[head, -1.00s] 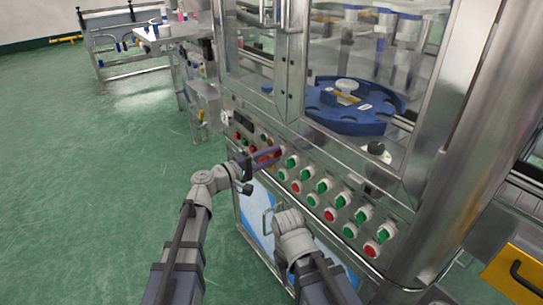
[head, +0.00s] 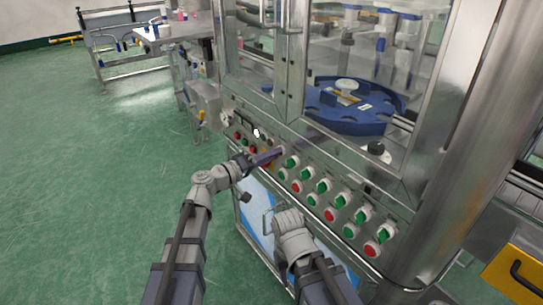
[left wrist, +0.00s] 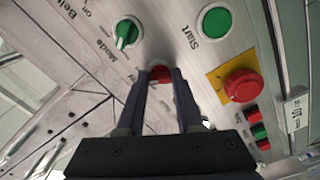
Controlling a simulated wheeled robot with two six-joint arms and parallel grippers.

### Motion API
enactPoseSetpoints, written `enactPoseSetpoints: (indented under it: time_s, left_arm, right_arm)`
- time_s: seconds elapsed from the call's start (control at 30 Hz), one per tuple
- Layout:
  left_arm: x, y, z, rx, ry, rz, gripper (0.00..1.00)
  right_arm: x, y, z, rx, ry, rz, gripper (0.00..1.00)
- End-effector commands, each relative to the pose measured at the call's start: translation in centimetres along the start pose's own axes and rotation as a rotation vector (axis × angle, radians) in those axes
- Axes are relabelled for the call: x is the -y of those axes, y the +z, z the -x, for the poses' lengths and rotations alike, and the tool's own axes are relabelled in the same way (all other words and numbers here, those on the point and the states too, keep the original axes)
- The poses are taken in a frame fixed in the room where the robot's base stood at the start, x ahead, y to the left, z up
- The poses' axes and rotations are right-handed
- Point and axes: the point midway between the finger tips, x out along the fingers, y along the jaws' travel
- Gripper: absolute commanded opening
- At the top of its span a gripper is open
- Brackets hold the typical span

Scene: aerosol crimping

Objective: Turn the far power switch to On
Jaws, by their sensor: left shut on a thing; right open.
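The control panel (head: 330,190) runs along the front of the machine. My left gripper (head: 272,155) is at its far part, with the fingers pointing at the panel. In the left wrist view, my left gripper (left wrist: 162,78) is shut on a red control (left wrist: 160,72) between its fingertips, which partly hide it. Beside it are a green knob (left wrist: 127,32) marked Mode and a green Start button (left wrist: 215,20). I cannot tell which control is the far power switch, or its setting. My right gripper (head: 283,217) is low in front of the panel, open and apart from the controls.
A red emergency button (left wrist: 241,86) on a yellow plate sits close to my left fingers. Small red and green buttons (left wrist: 258,131) lie beyond it. Several green and red controls (head: 340,200) line the near panel. Glass doors rise above. The green floor (head: 110,190) is open at left.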

Motion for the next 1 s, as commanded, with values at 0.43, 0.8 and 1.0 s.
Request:
enactPoseSetpoints:
  time_s: [0.43, 0.8, 1.0]
  left_arm:
    - [0.05, 0.11, 0.05, 0.003, -0.002, -0.01, 0.38]
    - [0.03, 0.03, 0.01, 0.001, -0.001, -0.007, 0.65]
    - [0.0, 0.06, 0.73, 0.0, -0.001, -0.006, 0.65]
  right_arm:
    - [0.0, 0.0, -0.03, 0.0, 0.0, 0.0, 0.5]
    - [0.0, 0.0, -0.01, 0.0, 0.0, 0.0, 0.5]
    - [0.0, 0.0, -0.01, 0.0, 0.0, 0.0, 0.5]
